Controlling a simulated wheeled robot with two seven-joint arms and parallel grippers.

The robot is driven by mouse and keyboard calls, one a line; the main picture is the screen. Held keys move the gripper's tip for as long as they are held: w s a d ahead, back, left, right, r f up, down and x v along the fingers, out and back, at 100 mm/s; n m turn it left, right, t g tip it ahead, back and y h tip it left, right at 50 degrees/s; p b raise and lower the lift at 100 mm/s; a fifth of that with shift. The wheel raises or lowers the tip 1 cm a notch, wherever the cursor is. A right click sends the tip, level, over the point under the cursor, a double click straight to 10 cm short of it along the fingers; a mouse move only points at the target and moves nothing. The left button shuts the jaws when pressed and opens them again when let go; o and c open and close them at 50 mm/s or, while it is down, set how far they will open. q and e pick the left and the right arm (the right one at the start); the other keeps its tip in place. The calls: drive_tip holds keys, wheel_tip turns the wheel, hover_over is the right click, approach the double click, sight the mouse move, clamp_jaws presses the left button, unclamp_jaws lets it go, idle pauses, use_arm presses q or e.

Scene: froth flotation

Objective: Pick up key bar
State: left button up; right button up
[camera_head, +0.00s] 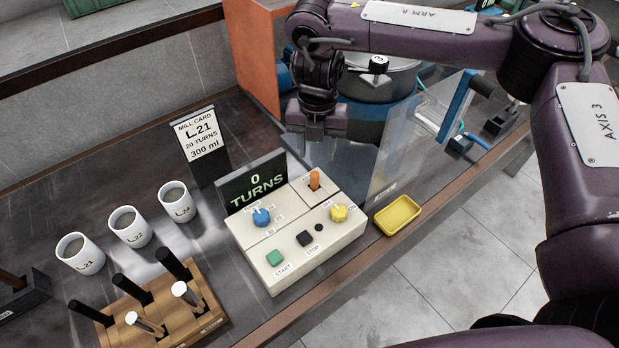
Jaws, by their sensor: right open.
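No part is labelled as a key bar. A small upright orange piece (315,180) stands in a raised panel at the back right of the cream control box (285,247); I cannot tell whether it is the key bar. My right gripper (316,134) points down behind the box and above the orange piece in the picture, apart from it. It is open, and I see nothing between its fingers. My left gripper is not in view.
A clear upright shield (405,150) and a yellow tray (399,214) are right of the box. A turns display (253,183) and mill card (200,143) stand behind it. Labelled cups (80,253) and a wooden rack (185,318) with dark-handled tools are left.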

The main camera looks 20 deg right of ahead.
sight(315, 174)
drive_tip(key=shift+s+a+f, duration=0.1)
drive_tip(key=shift+s+f, duration=0.45)
drive_tip(key=shift+s, duration=0.35)
drive_tip(key=shift+s+a+f+p, duration=0.1)
drive_tip(key=shift+f+p, duration=0.1)
drive_tip(key=shift+f, duration=0.3)
drive_tip(key=shift+a+f+p, duration=0.1)
drive_tip(key=shift+f+p, duration=0.05)
drive_tip(key=shift+f, duration=0.3)
drive_tip(key=f, duration=0.3)
drive_tip(key=shift+w+a+f, duration=0.1)
drive_tip(key=shift+w+f, duration=0.1)
drive_tip(key=shift+f, duration=0.1)
drive_tip(key=shift+c, duration=1.5)
drive_tip(key=c, duration=0.5)
clamp_jaws()
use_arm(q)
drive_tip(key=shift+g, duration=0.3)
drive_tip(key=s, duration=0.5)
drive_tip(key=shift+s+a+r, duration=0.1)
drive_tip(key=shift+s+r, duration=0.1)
